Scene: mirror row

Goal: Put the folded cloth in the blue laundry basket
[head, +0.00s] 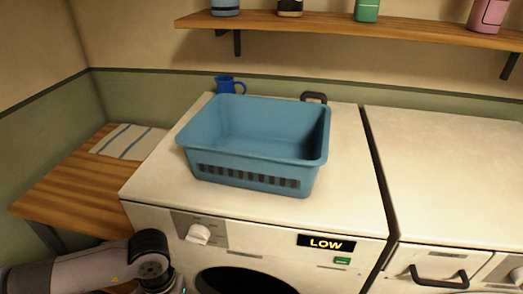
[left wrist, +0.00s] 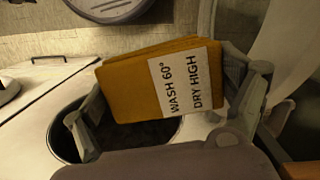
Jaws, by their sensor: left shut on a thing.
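The blue laundry basket (head: 235,163) stands upright on the white machine left of centre in the head view. It has slots low in its front wall, and its visible inside looks empty. The folded cloth (left wrist: 135,80) is mustard brown with a white label reading "WASH 60° DRY HIGH". It shows only in the left wrist view. My left gripper (left wrist: 165,93) is shut on it, one finger on each side. In the head view my left arm is at the bottom left, below the machine top, and the cloth is out of frame. My right gripper is not in view.
The basket's machine (head: 345,200) has a "LOW" display (head: 326,243) and a dark round door. A striped cloth (head: 128,141) lies on the wooden counter (head: 75,190). A second machine (head: 450,170) has a clear top. A shelf (head: 370,32) hangs above.

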